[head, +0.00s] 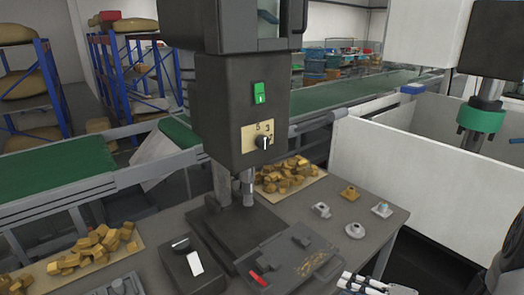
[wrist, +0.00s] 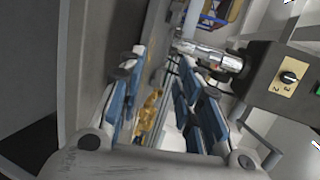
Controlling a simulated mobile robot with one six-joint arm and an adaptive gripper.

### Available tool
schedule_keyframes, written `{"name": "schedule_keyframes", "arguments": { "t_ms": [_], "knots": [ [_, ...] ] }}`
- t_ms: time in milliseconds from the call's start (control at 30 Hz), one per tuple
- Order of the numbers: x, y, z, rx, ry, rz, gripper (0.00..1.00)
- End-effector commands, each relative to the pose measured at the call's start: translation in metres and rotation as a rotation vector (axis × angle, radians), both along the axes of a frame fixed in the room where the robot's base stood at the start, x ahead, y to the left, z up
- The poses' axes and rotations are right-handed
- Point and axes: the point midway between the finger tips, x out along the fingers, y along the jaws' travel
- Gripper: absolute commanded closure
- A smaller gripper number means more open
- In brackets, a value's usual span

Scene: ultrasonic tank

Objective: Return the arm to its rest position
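My gripper (wrist: 162,60) shows in the wrist view with its two blue-padded fingers spread apart. Nothing is held between them; brass-coloured pieces (wrist: 150,115) seen through the gap lie beyond the fingers. In the head view the fingers of my gripper (head: 364,284) show at the bottom edge, right of the workbench's dark plate; the rest of the arm there is mostly cut off.
A grey press machine (head: 228,110) with a green switch and a dial stands on the workbench (head: 395,222). A dark plate with a red-handled part (head: 259,279), a control box (head: 190,262) and small metal parts (head: 354,230) lie there. A white-walled tank (head: 420,180) is at right.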

Motion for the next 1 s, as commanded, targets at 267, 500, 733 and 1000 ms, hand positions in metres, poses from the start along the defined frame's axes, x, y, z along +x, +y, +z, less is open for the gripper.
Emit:
{"name": "schedule_keyframes", "arguments": {
  "t_ms": [267, 500, 733, 1000],
  "knots": [
    [-0.061, 0.109, 0.078, -0.258, 0.186, 0.418, 0.68],
    [-0.132, 0.145, 0.111, -0.618, 0.301, 0.592, 0.68],
    [-0.181, 0.139, 0.137, -1.002, 0.285, 0.57, 0.68],
    [-0.201, 0.118, 0.165, -1.282, 0.161, 0.423, 0.68]
  ]
}}
